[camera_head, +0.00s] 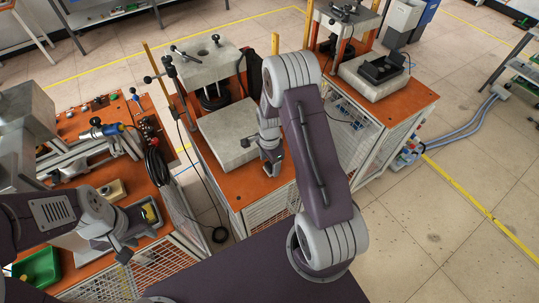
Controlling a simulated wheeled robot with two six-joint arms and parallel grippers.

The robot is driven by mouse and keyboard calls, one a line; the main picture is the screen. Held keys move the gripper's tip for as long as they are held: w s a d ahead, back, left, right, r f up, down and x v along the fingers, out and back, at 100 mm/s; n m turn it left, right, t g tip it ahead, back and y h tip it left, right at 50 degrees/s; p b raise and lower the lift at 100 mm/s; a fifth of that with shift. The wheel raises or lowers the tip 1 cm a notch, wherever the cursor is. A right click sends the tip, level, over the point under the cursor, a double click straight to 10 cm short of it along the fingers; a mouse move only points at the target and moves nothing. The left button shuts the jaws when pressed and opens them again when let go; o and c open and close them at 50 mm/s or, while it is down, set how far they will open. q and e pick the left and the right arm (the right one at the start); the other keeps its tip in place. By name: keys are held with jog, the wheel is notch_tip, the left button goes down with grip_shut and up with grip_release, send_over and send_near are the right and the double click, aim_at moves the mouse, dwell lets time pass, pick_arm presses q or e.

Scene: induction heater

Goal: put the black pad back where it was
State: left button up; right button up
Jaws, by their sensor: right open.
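A black flat item (382,68), possibly the black pad, lies on the grey block (372,88) of the right-hand orange table. Another dark item (254,74) shows partly behind my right arm, beside the middle press; I cannot tell what it is. My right gripper (272,168) is open at the right edge of the grey slab (228,138) on the middle orange table. No held object shows in it. My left gripper (124,252) is at the lower left, near a small tray with a yellow item (149,213); its fingers are too small to read.
A press with a grey upper plate (204,64) and a black round part (213,99) stands behind the slab. The left orange table (148,186) holds tools and a black coiled cable (157,166). A green bin (38,268) is at lower left.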

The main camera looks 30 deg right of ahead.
aim_at(269, 165)
notch_tip(269, 165, up, 11)
jog(key=s+a+r+n, duration=0.1)
jog(key=s+a+n, duration=0.2)
jog(key=s+n, duration=0.3)
jog(key=s+a+r+n+t, duration=0.1)
jog(key=s+a+n, duration=0.3)
jog(key=n, duration=0.6)
jog(key=s+r, duration=0.1)
jog(key=s, duration=0.1)
jog(key=shift+s+n+b, duration=0.35)
jog(key=shift+n+b, duration=0.05)
